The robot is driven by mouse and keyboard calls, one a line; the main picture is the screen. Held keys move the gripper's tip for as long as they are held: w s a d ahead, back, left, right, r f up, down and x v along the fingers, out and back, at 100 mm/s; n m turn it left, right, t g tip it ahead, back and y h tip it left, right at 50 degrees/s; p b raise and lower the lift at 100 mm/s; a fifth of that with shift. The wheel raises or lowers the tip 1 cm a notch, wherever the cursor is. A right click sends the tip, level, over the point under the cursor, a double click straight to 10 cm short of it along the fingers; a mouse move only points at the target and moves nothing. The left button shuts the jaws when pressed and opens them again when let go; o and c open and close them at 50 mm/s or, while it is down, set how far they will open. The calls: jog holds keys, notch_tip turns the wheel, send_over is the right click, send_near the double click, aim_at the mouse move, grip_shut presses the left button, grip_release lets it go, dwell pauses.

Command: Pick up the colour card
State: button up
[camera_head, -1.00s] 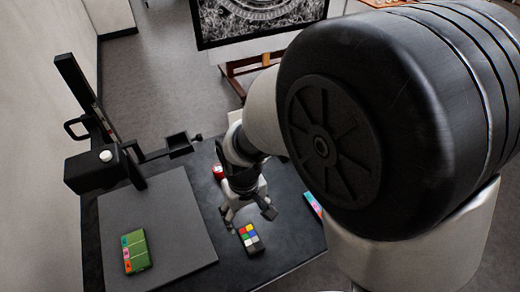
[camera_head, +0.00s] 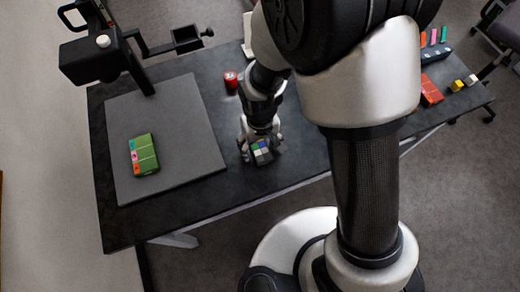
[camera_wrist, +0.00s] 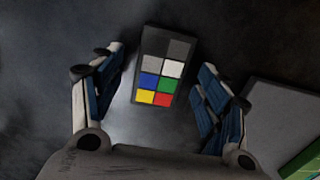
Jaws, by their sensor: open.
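The colour card (camera_head: 261,151) is a small dark block with coloured and grey squares. It lies on the black table (camera_head: 112,226), to the right of the grey board. In the wrist view the colour card (camera_wrist: 165,68) lies between the two blue-padded fingers of my gripper (camera_wrist: 163,104). A gap shows on both sides, so the fingers do not appear to touch it. In the head view my gripper (camera_head: 259,146) is pointed down at the card, and partly surrounds it. Its exact height above the table is hard to tell.
A grey board (camera_head: 190,150) with a green box (camera_head: 144,154) lies to the left, under a black stand (camera_head: 95,58). A small red object (camera_head: 231,79) stands behind my gripper. A red box (camera_head: 431,90) and small blocks lie far right.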

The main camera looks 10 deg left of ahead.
jog(key=shift+f, duration=0.1)
jog(key=shift+c, duration=0.2)
jog(key=c, duration=1.1)
